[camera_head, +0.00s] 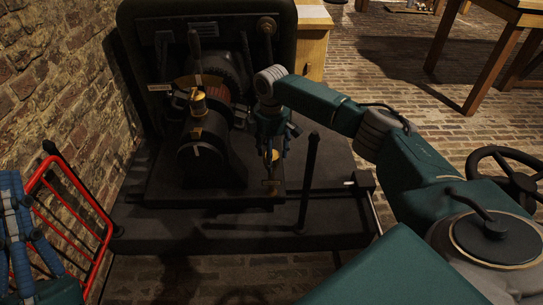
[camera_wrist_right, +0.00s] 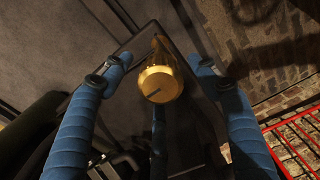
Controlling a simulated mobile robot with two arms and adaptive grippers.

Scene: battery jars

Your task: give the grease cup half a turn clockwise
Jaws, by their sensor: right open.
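The brass grease cup (camera_wrist_right: 160,83) has a round domed cap with a dark mark on its face. In the right wrist view it sits between the two blue fingers of my right gripper (camera_wrist_right: 156,66), which are spread with gaps on both sides. In the head view the cup (camera_head: 271,155) shows at the front right of the dark machine, directly below my right gripper (camera_head: 273,140), partly hidden by its fingers. My left gripper (camera_head: 14,212) shows at the left edge, away from the machine, its fingers partly cut off.
The dark machine (camera_head: 205,165) has a second brass fitting (camera_head: 198,104) and an upright lever. A dark post (camera_head: 309,165) stands right of the cup. A red tubular frame (camera_head: 75,180) is at left by the brick wall. A wooden table (camera_head: 515,15) stands at back right.

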